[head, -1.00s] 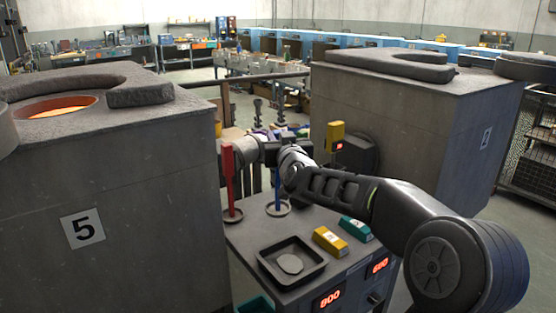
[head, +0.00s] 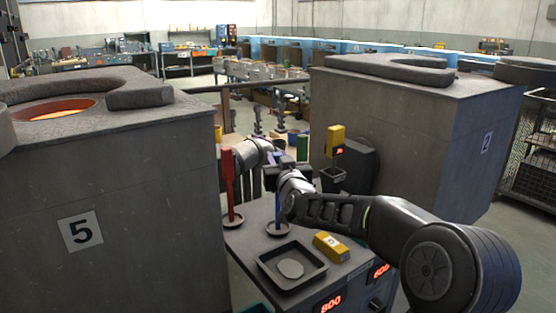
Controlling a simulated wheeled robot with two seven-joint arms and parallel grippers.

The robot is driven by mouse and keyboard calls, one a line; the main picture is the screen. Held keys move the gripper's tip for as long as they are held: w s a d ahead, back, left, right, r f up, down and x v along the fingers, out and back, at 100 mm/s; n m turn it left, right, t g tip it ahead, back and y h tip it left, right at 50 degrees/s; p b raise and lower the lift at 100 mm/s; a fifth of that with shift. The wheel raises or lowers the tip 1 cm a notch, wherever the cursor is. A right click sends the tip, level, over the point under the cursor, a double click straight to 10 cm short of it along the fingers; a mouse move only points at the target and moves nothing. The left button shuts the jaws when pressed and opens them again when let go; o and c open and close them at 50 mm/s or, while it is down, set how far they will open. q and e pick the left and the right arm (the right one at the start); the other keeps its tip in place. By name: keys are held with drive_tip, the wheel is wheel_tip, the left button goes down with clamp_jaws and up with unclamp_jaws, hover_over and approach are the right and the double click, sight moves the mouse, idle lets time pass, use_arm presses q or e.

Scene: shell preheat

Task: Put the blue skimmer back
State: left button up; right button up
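The blue skimmer (head: 278,209) stands upright on the small table, its lower end in a shallow round holder (head: 279,230). Its upper part is hidden behind my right wrist. My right gripper (head: 275,176) is at the upper part of the blue handle. Its fingers are small and partly hidden, so I cannot tell whether they are shut on it. A red skimmer (head: 227,180) stands upright to the left in its own round holder (head: 233,221).
A dark square tray (head: 266,266) holding a grey disc and a yellow block (head: 331,246) are on the table. Large grey furnaces flank it, number 5 (head: 130,190) left and number 2 (head: 420,140) right. A yellow device (head: 335,140) stands behind my arm.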

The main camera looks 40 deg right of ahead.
drive_tip(key=o, duration=0.4)
drive_tip(key=shift+r, duration=0.1)
drive_tip(key=shift+r, duration=0.15)
drive_tip(key=shift+s+a, duration=0.1)
drive_tip(key=shift+s, duration=0.15)
drive_tip(key=b+v, duration=0.1)
drive_tip(key=v, duration=1)
drive_tip(key=shift+s, duration=0.25)
